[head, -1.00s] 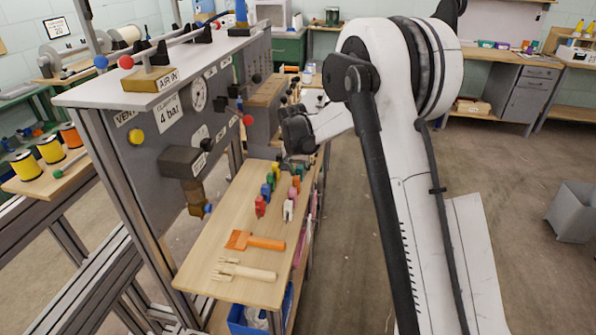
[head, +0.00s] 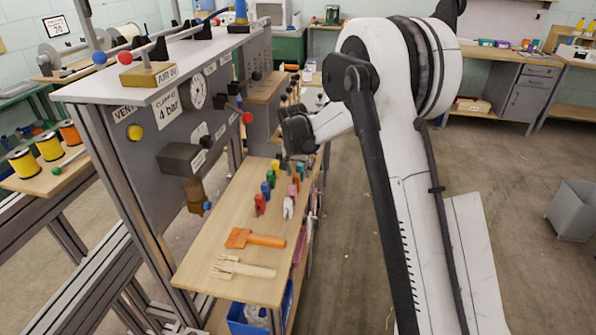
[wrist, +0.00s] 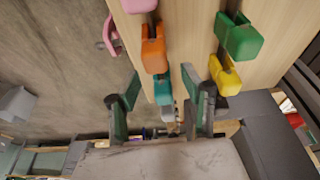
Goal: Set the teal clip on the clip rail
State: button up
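The teal clip (wrist: 163,90) is in the wrist view at the end of a row on a wooden shelf, behind the orange clip (wrist: 154,50). My gripper (wrist: 162,84) is open, with one finger on each side of the teal clip in the picture and a gap visible on both sides. I cannot tell how far above the clip the fingers are. In the head view my gripper (head: 297,160) is at the far end of the shelf and mostly hides its own fingers; the teal clip is not distinguishable there. I cannot single out the clip rail with certainty.
The wooden shelf (head: 215,285) carries two rows of clips, including a red clip (head: 260,204) and a white clip (head: 288,207), plus an orange brush (head: 255,240) and a wooden comb (head: 243,269). A grey panel (head: 150,150) with valves stands left. Open floor lies right.

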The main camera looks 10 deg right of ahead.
jog(key=shift+r, duration=0.15)
jog(key=v, duration=1.2)
jog(key=s+d+r+n, duration=0.1)
jog(key=s+r, duration=0.7)
jog(key=s, duration=0.2)
jog(key=s+d+r+n+t, duration=0.15)
jog(key=s+r, duration=0.25)
jog(key=s, duration=0.8)
jog(key=s+f+n+t, duration=0.1)
jog(key=s+f, duration=0.1)
jog(key=s, duration=0.8)
jog(key=s+f+n+t+y, duration=0.1)
jog(key=s+f, duration=0.1)
jog(key=s, duration=0.8)
jog(key=shift+d+f+t, duration=0.15)
jog(key=shift+f+t, duration=0.2)
jog(key=shift+f, duration=0.05)
